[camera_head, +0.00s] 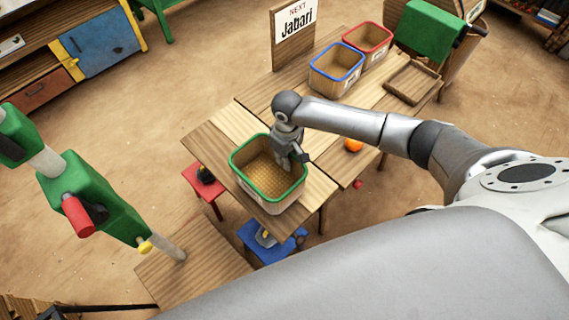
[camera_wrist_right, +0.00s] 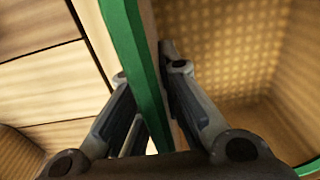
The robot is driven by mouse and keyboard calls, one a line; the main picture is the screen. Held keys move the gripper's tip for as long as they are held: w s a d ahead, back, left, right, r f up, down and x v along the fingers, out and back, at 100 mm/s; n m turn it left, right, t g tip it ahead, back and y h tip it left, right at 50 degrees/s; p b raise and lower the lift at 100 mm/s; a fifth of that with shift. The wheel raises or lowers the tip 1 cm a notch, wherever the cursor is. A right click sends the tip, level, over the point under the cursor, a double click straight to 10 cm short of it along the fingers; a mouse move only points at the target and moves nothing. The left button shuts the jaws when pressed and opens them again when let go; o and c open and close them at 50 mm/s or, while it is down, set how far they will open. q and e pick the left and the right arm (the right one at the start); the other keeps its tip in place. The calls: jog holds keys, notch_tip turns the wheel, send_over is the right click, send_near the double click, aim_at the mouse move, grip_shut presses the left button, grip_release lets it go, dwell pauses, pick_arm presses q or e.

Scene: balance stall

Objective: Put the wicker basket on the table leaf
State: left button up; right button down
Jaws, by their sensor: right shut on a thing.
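The wicker basket (camera_head: 242,157) is a tan woven box with a green rim, upright at the near left end of the wooden table, over the table leaf (camera_head: 203,142). I cannot tell whether its base touches the leaf. My right gripper (camera_head: 291,162) is shut on the basket's right-hand wall at the rim. In the right wrist view the gripper (camera_wrist_right: 150,105) has one finger on each side of the green rim (camera_wrist_right: 140,70), with the woven inside to the right. My left gripper is not in view.
A blue-rimmed basket (camera_head: 337,85), a red-rimmed basket (camera_head: 378,55) and a wooden tray (camera_head: 411,82) stand at the table's far end. An orange (camera_head: 353,145) lies near its right edge. A red stool (camera_head: 199,190) and a blue stool (camera_head: 272,243) stand close below the leaf.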

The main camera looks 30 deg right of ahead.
jog(key=shift+w+a+f+p, duration=0.15)
jog(key=shift+f+p, duration=0.25)
jog(key=shift+f, duration=1.3)
jog(key=shift+f, duration=0.1)
jog(key=c, duration=1.6)
grip_release()
notch_tip(320, 180, up, 12)
jog(key=shift+r+b, duration=0.15)
jog(key=shift+b, duration=0.5)
